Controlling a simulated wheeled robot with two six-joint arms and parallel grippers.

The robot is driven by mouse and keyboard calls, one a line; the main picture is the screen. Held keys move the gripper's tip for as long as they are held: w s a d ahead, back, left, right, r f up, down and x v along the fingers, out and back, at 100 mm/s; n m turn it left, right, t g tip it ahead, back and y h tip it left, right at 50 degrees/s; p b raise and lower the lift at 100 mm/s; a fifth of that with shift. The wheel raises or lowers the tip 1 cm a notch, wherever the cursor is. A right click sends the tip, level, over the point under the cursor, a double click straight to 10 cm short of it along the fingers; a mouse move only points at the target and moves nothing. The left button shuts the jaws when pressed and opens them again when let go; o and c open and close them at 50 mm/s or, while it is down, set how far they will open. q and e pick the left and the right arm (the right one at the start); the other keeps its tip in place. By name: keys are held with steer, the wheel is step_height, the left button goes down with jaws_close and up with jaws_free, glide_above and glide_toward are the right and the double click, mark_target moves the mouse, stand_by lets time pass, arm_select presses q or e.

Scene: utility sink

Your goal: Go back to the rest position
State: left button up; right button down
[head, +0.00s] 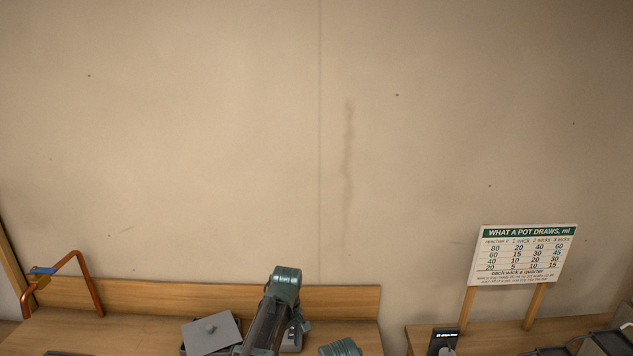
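No gripper shows clearly in the head view. A teal and dark jointed link (270,312), which looks like part of one of my arms, rises from the bottom edge left of centre. Its lower end is cut off by the frame. A ribbed teal piece (340,347) shows at the bottom edge just right of it; I cannot tell what it belongs to.
A plain beige wall fills most of the view. A wooden counter (130,335) has an orange-brown bent pipe (82,262) and a grey knobbed lid (211,333). A chart sign (523,255) on two posts and a dark device (443,342) stand at right.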

arm_select(q)
steer(key=s+d+f+m+b, duration=0.1)
steer(key=s+f+m+b, duration=0.1)
steer(key=s+m, duration=0.4)
steer(key=s+d+f+m+b, duration=0.1)
steer(key=s+f+m, duration=0.2)
steer(key=s, duration=1.2)
steer(key=m, duration=0.3)
steer(key=shift+s+d+y+b, duration=0.3)
steer(key=shift+s+d+b, duration=0.1)
